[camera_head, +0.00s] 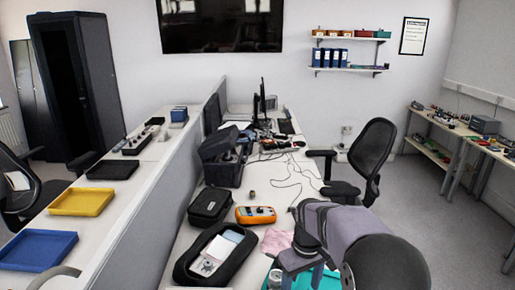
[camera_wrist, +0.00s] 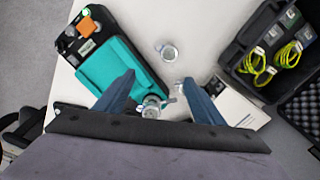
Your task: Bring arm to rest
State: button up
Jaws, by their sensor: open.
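My gripper (camera_wrist: 157,88) shows in the wrist view with its two blue fingers spread apart over the white table. Nothing is gripped between the fingers. A small metal cylinder (camera_wrist: 152,106) stands below, in the gap between them, and a second one (camera_wrist: 167,51) stands farther up the picture. A black device with a teal cover (camera_wrist: 118,62) lies beside and partly under the left finger. In the head view my arm reaches in at the lower right, above the near end of the bench, and a piece of the teal cover (camera_head: 325,279) shows beneath it.
An open black case (camera_wrist: 247,50) with yellow-green cables lies right of the fingers in the wrist view. In the head view an orange meter (camera_head: 255,215), an open black case (camera_head: 185,267) and a pink cloth (camera_head: 276,241) crowd the bench. A chair (camera_head: 372,150) stands behind.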

jog(key=s+d+f+m, duration=0.1)
jog(key=s+m, duration=0.1)
jog(key=s, duration=0.9)
jog(key=s+d+f+m, duration=0.2)
jog(key=s+m, duration=0.1)
jog(key=s, duration=0.8)
jog(key=shift+c, duration=0.4)
dwell(1.0)
